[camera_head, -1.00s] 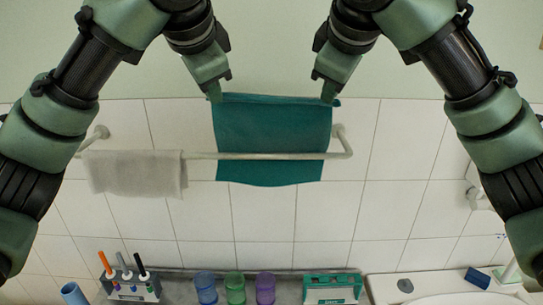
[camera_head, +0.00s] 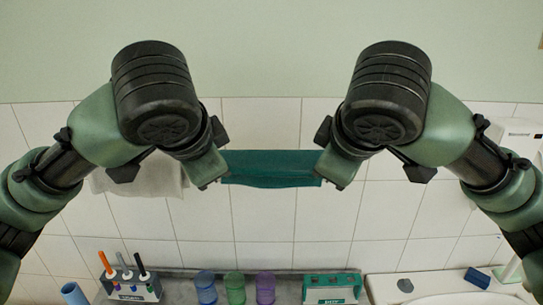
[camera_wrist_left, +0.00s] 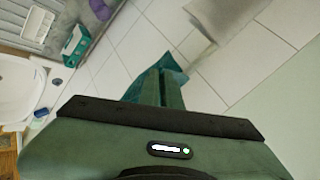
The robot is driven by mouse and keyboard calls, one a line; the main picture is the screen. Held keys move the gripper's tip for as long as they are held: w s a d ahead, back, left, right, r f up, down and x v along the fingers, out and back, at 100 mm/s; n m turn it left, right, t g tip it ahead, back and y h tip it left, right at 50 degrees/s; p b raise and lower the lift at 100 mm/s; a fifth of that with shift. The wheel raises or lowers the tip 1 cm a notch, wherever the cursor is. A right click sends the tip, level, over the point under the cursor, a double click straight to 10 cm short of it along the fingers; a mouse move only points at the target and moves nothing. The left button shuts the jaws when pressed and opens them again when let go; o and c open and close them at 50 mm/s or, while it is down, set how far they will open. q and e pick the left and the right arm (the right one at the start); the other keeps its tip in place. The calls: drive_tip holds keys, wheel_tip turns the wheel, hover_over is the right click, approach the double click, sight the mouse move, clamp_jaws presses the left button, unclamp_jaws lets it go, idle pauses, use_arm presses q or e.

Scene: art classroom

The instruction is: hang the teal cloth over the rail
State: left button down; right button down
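The teal cloth (camera_head: 270,170) is stretched level between my two grippers in the head view, with only a short band showing. My left gripper (camera_head: 212,183) is at its left end and my right gripper (camera_head: 332,183) at its right end. In the left wrist view the left fingers (camera_wrist_left: 162,88) are close together on the cloth (camera_wrist_left: 173,72). The right fingertips show only small, at the cloth's edge. The rail is hidden behind the cloth and my arms in the head view, so I cannot tell whether the cloth touches it.
A whitish towel (camera_head: 150,178) hangs left of the teal cloth, partly behind my left arm. Below are a marker holder (camera_head: 131,287), several coloured cups (camera_head: 235,288), a green box (camera_head: 332,288) and a white basin (camera_head: 465,299). A dispenser (camera_head: 520,137) is on the wall at right.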

use_arm(q)
drive_tip(key=shift+f, duration=0.1)
drive_tip(key=c, duration=1.4)
unclamp_jaws()
use_arm(e)
drive_tip(key=c, duration=1.4)
unclamp_jaws()
use_arm(q)
drive_tip(key=shift+s, duration=0.1)
use_arm(e)
drive_tip(key=shift+s, duration=0.1)
